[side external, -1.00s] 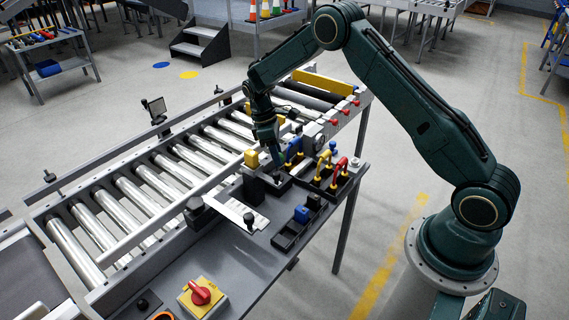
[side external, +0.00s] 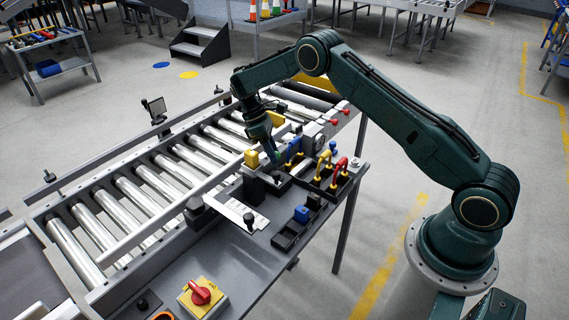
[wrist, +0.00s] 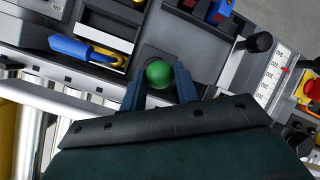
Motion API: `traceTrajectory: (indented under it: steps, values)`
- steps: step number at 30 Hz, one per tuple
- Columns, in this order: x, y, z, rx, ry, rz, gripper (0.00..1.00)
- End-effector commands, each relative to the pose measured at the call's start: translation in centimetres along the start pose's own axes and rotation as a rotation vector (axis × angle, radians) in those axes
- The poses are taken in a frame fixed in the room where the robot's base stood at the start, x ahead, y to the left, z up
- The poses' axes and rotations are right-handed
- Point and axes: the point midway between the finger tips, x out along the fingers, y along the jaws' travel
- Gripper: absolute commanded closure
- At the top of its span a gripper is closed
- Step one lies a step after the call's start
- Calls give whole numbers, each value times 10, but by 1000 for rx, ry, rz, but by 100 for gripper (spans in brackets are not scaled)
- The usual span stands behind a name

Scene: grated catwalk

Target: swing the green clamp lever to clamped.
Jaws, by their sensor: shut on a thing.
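The round green knob (wrist: 159,74) of the clamp lever shows in the wrist view between my two finger pads. My gripper (wrist: 160,88) is shut on it, one dark blue finger on each side. The rest of the lever is hidden below the knob, over a dark base. In the side view my gripper (side external: 274,160) is tilted and reaches down to the bench beside the conveyor. The knob is not clear there, so I cannot tell the lever's angle.
A black rack (side external: 334,188) with yellow and red hooped pieces stands just right of my gripper. A small tray (side external: 287,238) holds a blue block (side external: 301,214). A white scale plate (side external: 236,212) and a red rotary switch (side external: 200,292) lie nearer. The roller conveyor (side external: 150,185) runs behind.

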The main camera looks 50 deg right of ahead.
Motion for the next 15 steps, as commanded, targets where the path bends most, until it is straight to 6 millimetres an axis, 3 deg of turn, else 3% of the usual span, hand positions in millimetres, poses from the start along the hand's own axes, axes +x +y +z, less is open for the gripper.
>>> traceTrajectory:
  steps: [8,9,12,15]
  values:
    - [-1,0,0,0,1,1,92]
    - [-1,0,0,0,1,1,66]
    - [-1,0,0,0,1,1,48]
    - [0,0,0,0,1,1,48]
